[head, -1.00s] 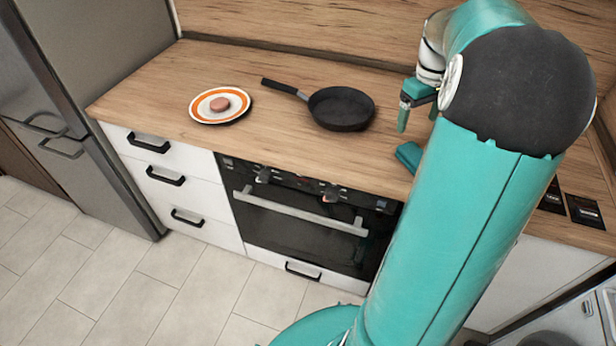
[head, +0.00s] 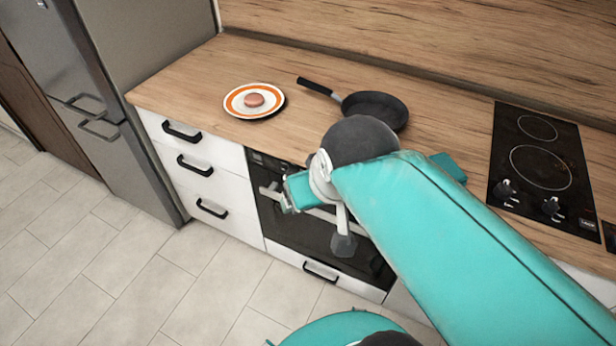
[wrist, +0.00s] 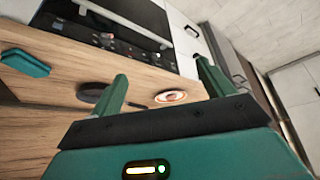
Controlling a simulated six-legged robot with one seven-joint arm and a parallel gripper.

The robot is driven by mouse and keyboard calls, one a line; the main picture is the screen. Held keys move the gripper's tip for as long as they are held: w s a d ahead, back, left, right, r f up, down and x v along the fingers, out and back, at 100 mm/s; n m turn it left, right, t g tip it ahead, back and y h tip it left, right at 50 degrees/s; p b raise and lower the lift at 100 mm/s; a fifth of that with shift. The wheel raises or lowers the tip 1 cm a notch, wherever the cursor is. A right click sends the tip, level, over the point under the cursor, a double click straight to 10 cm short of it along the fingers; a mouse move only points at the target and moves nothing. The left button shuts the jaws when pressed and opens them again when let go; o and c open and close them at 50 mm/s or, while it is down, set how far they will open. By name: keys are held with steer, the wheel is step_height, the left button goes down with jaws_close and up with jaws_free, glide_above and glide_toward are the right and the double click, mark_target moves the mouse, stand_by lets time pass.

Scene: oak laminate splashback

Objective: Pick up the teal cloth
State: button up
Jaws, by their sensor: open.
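The teal cloth (head: 449,167) lies on the wooden counter, right of the frying pan and left of the hob. In the head view my arm hides part of it. In the wrist view the cloth (wrist: 26,63) is a small teal slab at the far left, near the counter's front edge. My gripper (wrist: 160,72) is open, with its two green fingers apart and nothing between them. It is well away from the cloth, in front of the counter. In the head view my arm's end is before the oven, and the fingers are hard to make out.
A black frying pan (head: 376,108) and an orange-rimmed plate (head: 236,105) with a round pinkish item (head: 254,100) stand on the counter. A black hob (head: 541,165) is at the right. The oven (head: 290,222) and drawers (head: 203,165) are below. Floor tiles at left are clear.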

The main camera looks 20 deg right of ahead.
steer(key=shift+o, duration=0.6)
steer(key=w+d+r+g+h, duration=0.1)
steer(key=w+d+g+h, duration=0.1)
steer(key=w+d, duration=0.5)
steer(key=g+y, duration=0.2)
steer(key=g, duration=0.2)
glide_above(449, 167)
step_height(449, 167, down, 5)
steer(key=shift+m, duration=0.4)
steer(key=f, duration=0.8)
steer(key=shift+w+a, duration=0.15)
steer(key=shift+a, duration=0.15)
steer(key=shift+d+f, duration=0.15)
steer(key=shift+f, duration=1.25)
steer(key=shift+d+f, duration=0.1)
steer(key=shift+f, duration=1.25)
steer(key=c, duration=1.2)
steer(key=shift+o, duration=0.2)
